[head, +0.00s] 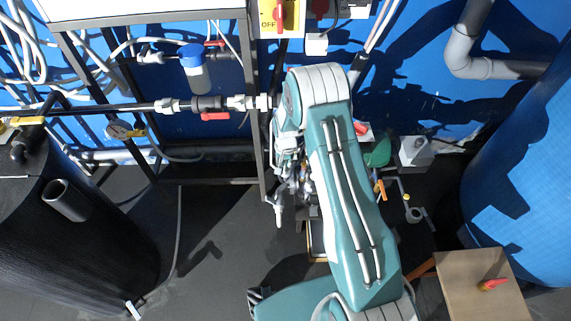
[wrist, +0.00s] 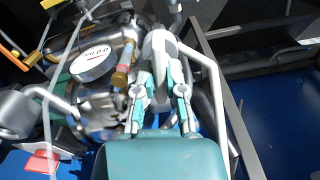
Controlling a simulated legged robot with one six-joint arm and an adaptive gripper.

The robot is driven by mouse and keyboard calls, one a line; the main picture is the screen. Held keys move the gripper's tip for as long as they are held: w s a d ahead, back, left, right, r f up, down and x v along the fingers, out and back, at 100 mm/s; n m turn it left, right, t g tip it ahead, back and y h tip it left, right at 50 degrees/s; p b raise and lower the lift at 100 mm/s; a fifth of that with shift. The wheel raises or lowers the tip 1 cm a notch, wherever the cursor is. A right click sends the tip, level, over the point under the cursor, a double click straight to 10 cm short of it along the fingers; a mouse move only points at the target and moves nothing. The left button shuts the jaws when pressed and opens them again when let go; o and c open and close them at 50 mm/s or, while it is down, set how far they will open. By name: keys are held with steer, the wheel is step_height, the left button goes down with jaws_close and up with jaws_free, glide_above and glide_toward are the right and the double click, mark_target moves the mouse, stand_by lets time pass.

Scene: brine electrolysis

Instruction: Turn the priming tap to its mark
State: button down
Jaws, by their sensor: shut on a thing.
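In the wrist view my gripper (wrist: 160,75) has its teal and grey fingers closed around a pale grey rounded piece (wrist: 158,45), which looks to be the priming tap. The fingers hide part of it, and I cannot make out its mark. In the head view my gripper (head: 284,178) is small and partly behind my arm, low beside the frame post, among crowded fittings. The tap cannot be told apart there.
A metal frame post (wrist: 222,90) stands close on the right in the wrist view. In the head view, a pipe with a red-handled valve (head: 214,116) crosses at left. A black tank (head: 95,235) stands left, a blue tank (head: 525,170) right, and a box (head: 470,285) lower right.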

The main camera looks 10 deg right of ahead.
steer(key=shift+w+n, duration=0.1)
steer(key=shift+n, duration=1)
steer(key=c, duration=0.7)
jaws_free()
step_height(320, 180, up, 12)
steer(key=shift+a+f, duration=0.1)
